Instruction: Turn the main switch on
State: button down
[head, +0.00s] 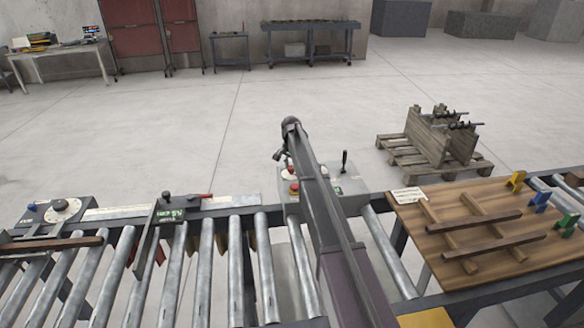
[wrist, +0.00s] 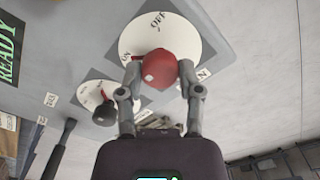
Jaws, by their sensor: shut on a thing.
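The main switch is a red knob (wrist: 158,66) on a round white plate (wrist: 184,35) in the wrist view. The plate carries the letters OFF at its top and ON at its left. My gripper (wrist: 160,78) has a finger on each side of the red knob and is shut on it. The knob hides the middle of the plate, and its exact pointing direction is hard to tell. In the head view my arm covers much of the grey control box (head: 349,184), and the grip itself is not clear there.
A smaller white dial with a dark knob (wrist: 103,115) sits close to the left finger. A black lever (head: 344,160) stands on the box. A green READY display (wrist: 8,55) is at the wrist view's left edge. Rollers (head: 235,265) and a wooden board (head: 440,215) flank the box.

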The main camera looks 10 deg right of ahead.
jog(key=shift+c, duration=1.3)
grip_release()
jog(key=shift+m, duration=0.4)
